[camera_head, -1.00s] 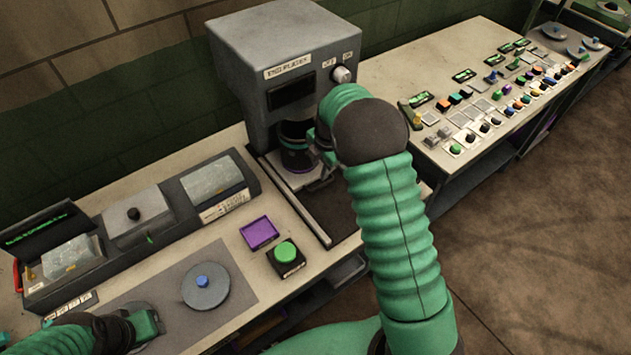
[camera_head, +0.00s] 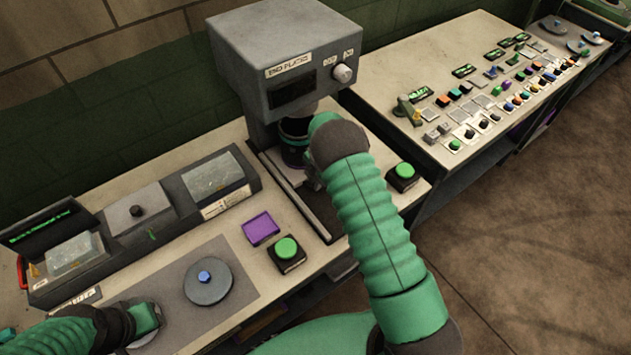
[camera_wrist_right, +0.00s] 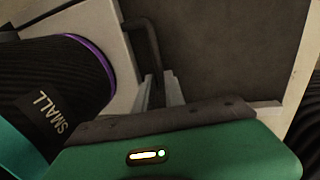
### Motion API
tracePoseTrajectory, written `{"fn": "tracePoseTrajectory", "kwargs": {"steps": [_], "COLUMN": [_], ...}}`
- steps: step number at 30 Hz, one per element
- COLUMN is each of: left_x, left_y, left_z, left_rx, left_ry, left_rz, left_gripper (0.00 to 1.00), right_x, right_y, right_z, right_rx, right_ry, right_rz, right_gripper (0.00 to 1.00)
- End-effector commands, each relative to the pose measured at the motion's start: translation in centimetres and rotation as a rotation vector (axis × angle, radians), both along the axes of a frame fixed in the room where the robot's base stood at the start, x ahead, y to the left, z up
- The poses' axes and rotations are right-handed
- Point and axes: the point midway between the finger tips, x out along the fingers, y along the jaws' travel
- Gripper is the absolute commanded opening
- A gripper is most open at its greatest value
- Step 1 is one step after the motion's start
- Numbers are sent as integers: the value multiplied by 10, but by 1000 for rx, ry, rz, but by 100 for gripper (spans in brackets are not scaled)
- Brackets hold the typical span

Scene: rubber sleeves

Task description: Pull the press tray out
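The grey press (camera_head: 285,62) stands at the back of the bench. Its pale press tray (camera_head: 280,170) lies low under the press head, partly hidden by my right arm. In the right wrist view the tray (camera_wrist_right: 122,65) has a dark bracket handle (camera_wrist_right: 143,38). My right gripper (camera_wrist_right: 161,90) has its two fingers close together with the handle's end between them; it looks shut on the handle. In the head view it is mostly hidden by its arm. My left gripper (camera_head: 150,318) is over the grey mat at lower left, its fingers unclear.
A black sleeve-like cylinder marked SMALL, with a purple ring (camera_wrist_right: 95,60), is close left of the gripper. Two green buttons (camera_head: 287,248) (camera_head: 404,171) flank the dark guide area (camera_head: 320,205). A purple tray (camera_head: 261,229) and round disc (camera_head: 208,281) lie nearer.

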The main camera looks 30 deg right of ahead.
Motion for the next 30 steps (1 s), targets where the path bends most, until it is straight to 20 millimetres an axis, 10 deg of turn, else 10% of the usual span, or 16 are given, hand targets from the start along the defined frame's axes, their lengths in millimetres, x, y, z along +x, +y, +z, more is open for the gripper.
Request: {"fn": "tracePoseTrajectory", "kwargs": {"steps": [30], "left_x": [0], "left_y": [0], "left_z": [0], "left_rx": [0], "left_ry": [0], "left_rz": [0], "left_gripper": [36], "right_x": [1], "right_y": [-1], "right_z": [1], "right_rx": [-3], "right_ry": [-2], "right_rz": [-1], "right_gripper": [0]}}
